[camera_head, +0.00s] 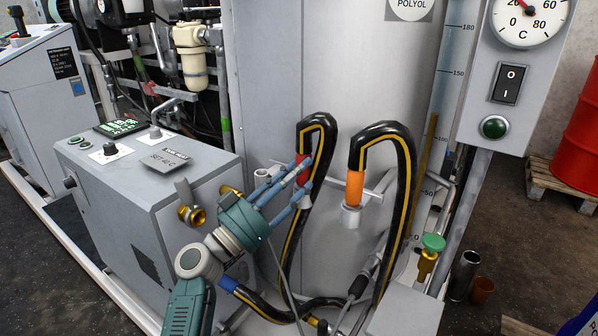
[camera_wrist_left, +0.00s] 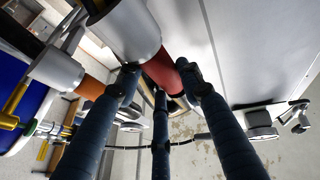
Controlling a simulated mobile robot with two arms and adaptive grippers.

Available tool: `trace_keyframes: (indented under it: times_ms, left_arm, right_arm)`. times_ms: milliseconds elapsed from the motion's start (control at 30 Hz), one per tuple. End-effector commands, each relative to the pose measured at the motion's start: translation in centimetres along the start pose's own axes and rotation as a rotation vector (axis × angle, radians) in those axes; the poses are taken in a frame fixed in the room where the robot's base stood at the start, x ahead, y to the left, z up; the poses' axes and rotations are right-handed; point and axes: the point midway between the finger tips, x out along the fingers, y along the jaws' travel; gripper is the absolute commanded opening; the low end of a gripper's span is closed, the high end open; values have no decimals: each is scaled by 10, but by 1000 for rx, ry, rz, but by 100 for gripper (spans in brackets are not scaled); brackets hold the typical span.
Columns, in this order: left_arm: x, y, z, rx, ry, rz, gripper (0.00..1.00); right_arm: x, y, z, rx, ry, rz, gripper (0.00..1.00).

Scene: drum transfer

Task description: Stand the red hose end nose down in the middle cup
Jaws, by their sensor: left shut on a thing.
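The red hose end (camera_head: 304,168) hangs nose down on a black, yellow-striped hose beside the tank. My left gripper (camera_head: 300,183) is shut on it from the left, fingers partly covering it. In the left wrist view the red hose end (camera_wrist_left: 161,70) lies by the fingers (camera_wrist_left: 160,95), its nose meeting a pale grey cup (camera_wrist_left: 125,32). How deep it sits is hidden. The orange hose end (camera_head: 355,186) stands nose down in another pale cup (camera_head: 350,217) to the right. I cannot tell which cup is the middle one. My right gripper is not in view.
A grey cabinet (camera_head: 115,200) with a brass valve (camera_head: 192,215) stands left. A blue hose end (camera_head: 228,283) lies low beside my left arm. A green-knobbed brass valve (camera_head: 430,252) is at right. The tank (camera_head: 330,80) rises close behind the hoses.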

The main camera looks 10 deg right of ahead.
Motion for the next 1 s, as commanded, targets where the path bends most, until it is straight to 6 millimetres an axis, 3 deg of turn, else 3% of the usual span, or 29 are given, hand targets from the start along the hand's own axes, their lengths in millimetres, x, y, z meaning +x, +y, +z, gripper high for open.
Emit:
trace_keyframes:
  times_ms: [467, 500, 600, 1000]
  left_arm:
    - [-1, 1, 3, -3, -2, 1, 0]
    - [-1, 1, 4, -3, -3, 1, 43]
    - [-1, 1, 4, -3, -3, 0, 59]
    - [-1, 1, 5, -4, -5, 0, 59]
  right_arm:
    - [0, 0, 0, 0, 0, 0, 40]
    - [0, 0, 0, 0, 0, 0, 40]
    - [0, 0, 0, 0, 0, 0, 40]
    - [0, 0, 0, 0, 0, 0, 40]
